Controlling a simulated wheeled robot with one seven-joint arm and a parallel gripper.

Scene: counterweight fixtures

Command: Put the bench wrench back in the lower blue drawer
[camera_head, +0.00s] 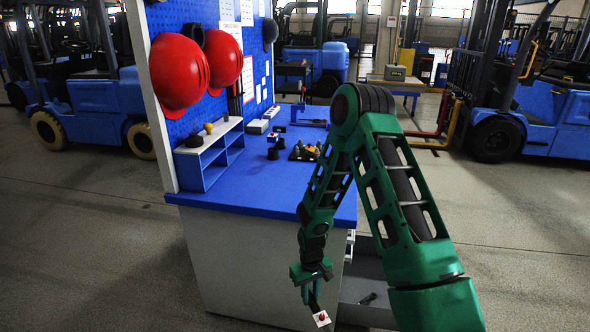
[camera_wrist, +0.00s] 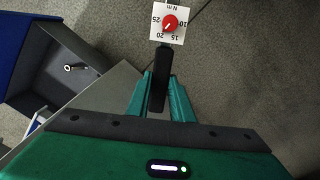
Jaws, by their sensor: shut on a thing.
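My gripper (camera_head: 309,288) is shut on the black handle of the bench wrench (camera_head: 321,318), which carries a white square dial with a red knob. In the wrist view the dial (camera_wrist: 170,23) reads "N m" with numbers around it, and my gripper's green fingers (camera_wrist: 159,92) close on the handle. The wrench hangs in front of the bench, outside the drawer. An open drawer (camera_head: 362,268) with a dark grey inside juts from the bench's right side. It lies left of the wrench in the wrist view (camera_wrist: 30,72). Whether it is the lower one is unclear.
A small dark tool with a ring end (camera_wrist: 75,67) lies in the open drawer. The blue bench top (camera_head: 245,180) holds several small parts and a blue shelf (camera_head: 212,155). Red helmets (camera_head: 178,73) hang on the pegboard. The floor (camera_head: 500,270) at right is clear.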

